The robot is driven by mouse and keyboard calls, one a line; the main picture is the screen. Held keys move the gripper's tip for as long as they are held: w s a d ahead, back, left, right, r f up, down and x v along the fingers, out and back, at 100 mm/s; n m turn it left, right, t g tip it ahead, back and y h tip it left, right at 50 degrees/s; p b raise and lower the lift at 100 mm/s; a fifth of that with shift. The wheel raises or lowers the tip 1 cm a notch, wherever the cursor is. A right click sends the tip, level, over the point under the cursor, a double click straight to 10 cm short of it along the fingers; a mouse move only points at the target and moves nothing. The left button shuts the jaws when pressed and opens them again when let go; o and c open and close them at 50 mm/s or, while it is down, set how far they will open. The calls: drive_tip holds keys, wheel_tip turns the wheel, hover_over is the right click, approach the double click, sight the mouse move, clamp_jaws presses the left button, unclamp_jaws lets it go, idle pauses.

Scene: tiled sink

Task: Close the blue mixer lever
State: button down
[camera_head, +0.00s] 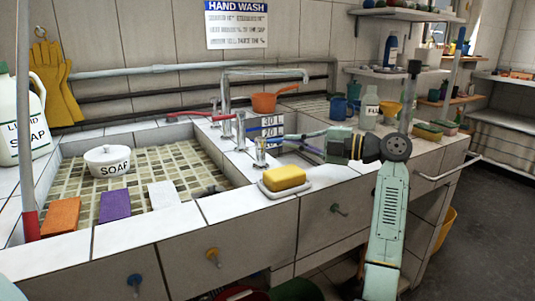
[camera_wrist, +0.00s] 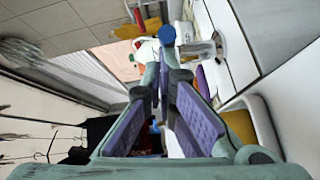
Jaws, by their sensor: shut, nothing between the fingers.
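The blue mixer lever (camera_head: 263,126) sticks out to the right from the chrome tap in the head view, and its red counterpart (camera_head: 190,113) points left. In the wrist view a round blue end (camera_wrist: 167,36), which looks like the lever's tip, shows just beyond my fingertips. My gripper (camera_head: 279,139) reaches in from the right over the counter, beside the lever. In the wrist view its purple-padded fingers (camera_wrist: 155,78) converge at the tips and are shut with nothing between them. I cannot tell whether they touch the lever.
A yellow sponge on a white dish (camera_head: 285,178) lies on the front ledge below my gripper. An orange pan (camera_head: 274,101) stands behind the tap. A soap pot (camera_head: 108,161) sits in the left tiled basin. A blue mug (camera_head: 342,107) and bottles stand at the right.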

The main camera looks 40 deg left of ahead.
drive_tip(key=shift+w+a, duration=0.4)
drive_tip(key=shift+w, duration=0.2)
drive_tip(key=shift+w+a, duration=0.4)
drive_tip(key=shift+w, duration=0.3)
